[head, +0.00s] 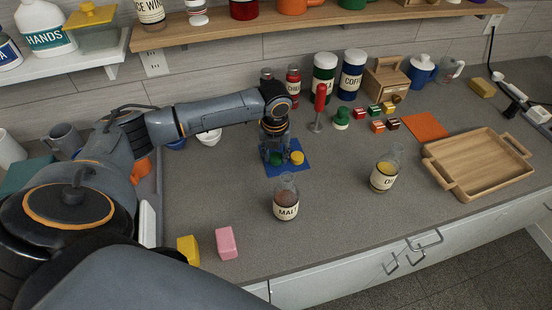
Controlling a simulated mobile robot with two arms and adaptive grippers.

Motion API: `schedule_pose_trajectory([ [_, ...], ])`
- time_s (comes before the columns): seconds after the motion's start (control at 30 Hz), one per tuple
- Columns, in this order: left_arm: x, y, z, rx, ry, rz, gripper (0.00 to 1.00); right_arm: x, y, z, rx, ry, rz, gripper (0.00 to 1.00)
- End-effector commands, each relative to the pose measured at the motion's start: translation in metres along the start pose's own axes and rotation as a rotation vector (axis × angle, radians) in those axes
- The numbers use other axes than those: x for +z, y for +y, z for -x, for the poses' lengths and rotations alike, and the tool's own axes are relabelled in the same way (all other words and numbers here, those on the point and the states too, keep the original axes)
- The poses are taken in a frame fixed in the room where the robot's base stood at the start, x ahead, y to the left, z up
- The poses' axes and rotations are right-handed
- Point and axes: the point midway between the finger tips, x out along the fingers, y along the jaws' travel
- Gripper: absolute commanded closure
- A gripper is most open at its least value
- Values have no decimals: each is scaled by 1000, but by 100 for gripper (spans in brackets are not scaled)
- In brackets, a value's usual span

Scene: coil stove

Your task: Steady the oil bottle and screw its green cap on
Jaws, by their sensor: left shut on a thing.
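The oil bottle (383,178), clear glass with yellow contents and a partly visible "O" label, stands upright and uncapped on the right half of the counter. The green cap (275,159) shows between the fingers of my left gripper (274,160), over the blue mat (284,173). The gripper points down and is shut on the cap; the fingers partly hide it. I cannot tell whether the cap still touches the mat. A yellow cap (297,158) lies just right of the gripper. My right gripper is not in view.
A malt bottle (286,205) stands in front of the mat. A wooden tray (470,188) lies right of the oil bottle. Pink (226,243) and yellow (188,250) blocks lie near the front edge. Jars and a red-handled tool (318,105) stand behind. Counter between mat and oil bottle is clear.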

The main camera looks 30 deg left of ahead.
Motion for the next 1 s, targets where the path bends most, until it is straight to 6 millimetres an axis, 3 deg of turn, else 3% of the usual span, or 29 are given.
schedule_pose_trajectory([
  [0.2, 7, 0, 43, -3, -5, 1, 74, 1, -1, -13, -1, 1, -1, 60],
  [0.4, 10, -1, 74, -2, -2, 0, 74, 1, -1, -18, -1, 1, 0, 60],
  [0.83, 10, 0, 83, -1, 1, 0, 74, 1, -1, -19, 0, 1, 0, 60],
  [1.0, 10, 0, 83, -1, 1, 0, 74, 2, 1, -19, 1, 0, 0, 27],
])
